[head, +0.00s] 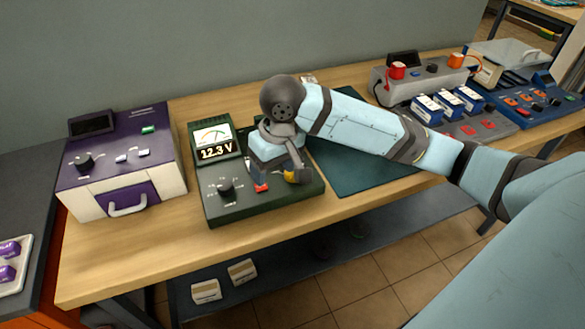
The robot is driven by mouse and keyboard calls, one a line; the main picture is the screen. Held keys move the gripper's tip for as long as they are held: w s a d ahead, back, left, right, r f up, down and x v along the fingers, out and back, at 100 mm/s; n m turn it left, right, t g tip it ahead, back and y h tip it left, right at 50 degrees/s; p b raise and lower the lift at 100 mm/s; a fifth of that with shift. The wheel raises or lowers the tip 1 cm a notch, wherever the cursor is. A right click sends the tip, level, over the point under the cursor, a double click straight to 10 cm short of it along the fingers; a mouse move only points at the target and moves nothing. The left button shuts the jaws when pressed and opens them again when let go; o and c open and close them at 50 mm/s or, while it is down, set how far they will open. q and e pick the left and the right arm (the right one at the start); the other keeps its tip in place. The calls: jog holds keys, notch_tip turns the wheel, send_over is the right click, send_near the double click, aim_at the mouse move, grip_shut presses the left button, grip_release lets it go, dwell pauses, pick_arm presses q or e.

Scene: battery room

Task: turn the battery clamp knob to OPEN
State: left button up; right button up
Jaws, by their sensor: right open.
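A dark green tester (215,212) stands on the wooden bench, with a meter (214,140) reading 12.3 V. A black knob (226,187) with small marks around it is on its top at the left; the marks are too small to read. My right gripper (279,176) is open and points down over the right part of the tester, to the right of the black knob. It hides much of that part. Whether the fingers touch anything, and which knob works the clamp, I cannot tell. My left gripper is out of view.
A purple and white unit (120,165) with a knob stands at the left. A dark green mat (345,180) lies right of the tester, under my right forearm. Blue-labelled batteries (427,108) and a grey unit (415,82) stand further right. The bench's front strip is clear.

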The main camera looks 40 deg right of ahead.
jog(key=w+d+r+m+g+h, duration=0.1)
jog(key=w+d+r+m, duration=0.2)
jog(key=d+r, duration=0.4)
jog(key=f+b, duration=0.1)
jog(key=f, duration=0.8)
jog(key=f+b, duration=0.1)
jog(key=f, duration=0.3)
jog(key=shift+s+a+f+b, duration=0.2)
jog(key=shift+a+f+b, duration=0.05)
jog(key=shift+b, duration=0.05)
